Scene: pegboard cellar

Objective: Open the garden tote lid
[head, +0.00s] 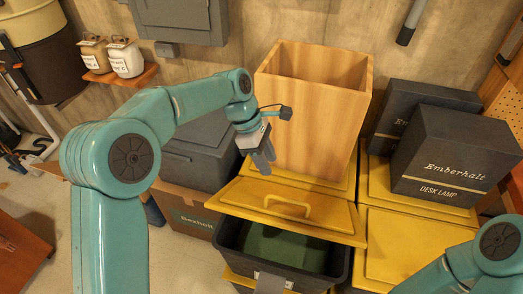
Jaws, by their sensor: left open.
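The garden tote (228,240) is a dark bin low in the middle of the head view. Its yellow lid (262,196) has a pale arched handle (287,204) and sits back and apart from the front rim, so the bin's opening shows. Something dark green (285,247) is inside. My left gripper (263,163) is open and empty, just behind and above the lid's back left part, beside the wooden box. Whether it touches the lid cannot be told. My right arm enters at the lower right, and its gripper is out of view.
A tall open wooden box (305,125) stands right behind the lid. More yellow lids (415,245) lie to the right, with dark Emberhalt boxes (455,160) on them. A grey bin (205,150) on a cardboard box (185,213) stands left.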

